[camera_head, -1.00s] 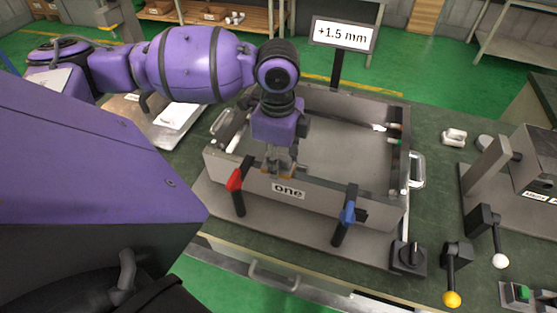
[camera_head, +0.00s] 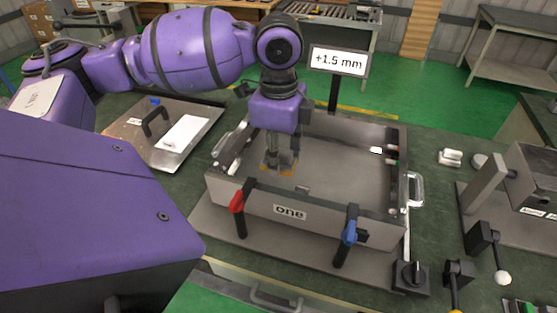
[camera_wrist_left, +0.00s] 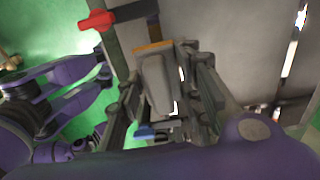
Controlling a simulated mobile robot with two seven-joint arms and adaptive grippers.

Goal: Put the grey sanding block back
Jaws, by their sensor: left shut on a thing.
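The grey sanding block (camera_wrist_left: 157,80), with an orange-brown edge at one end, is between the fingers of my left gripper (camera_wrist_left: 165,100) in the left wrist view. In the head view my left gripper (camera_head: 280,166) points down and is shut on the block. Only the block's orange-brown edge shows clearly there, low between the fingertips. The gripper appears over the inside of the open grey box (camera_head: 288,229), just behind its front wall labelled "one". The fingers hide part of the block, and I cannot tell its height above the box floor. My right gripper is not in view.
A red-handled clamp (camera_head: 237,202) and a blue-handled clamp (camera_head: 349,233) stand at the box's front. A sign (camera_head: 338,61) reading "+1.5 mm" stands behind. A metal panel with a black handle (camera_head: 155,121) lies left. Levers (camera_head: 484,241) and a grey machine (camera_head: 533,185) are right.

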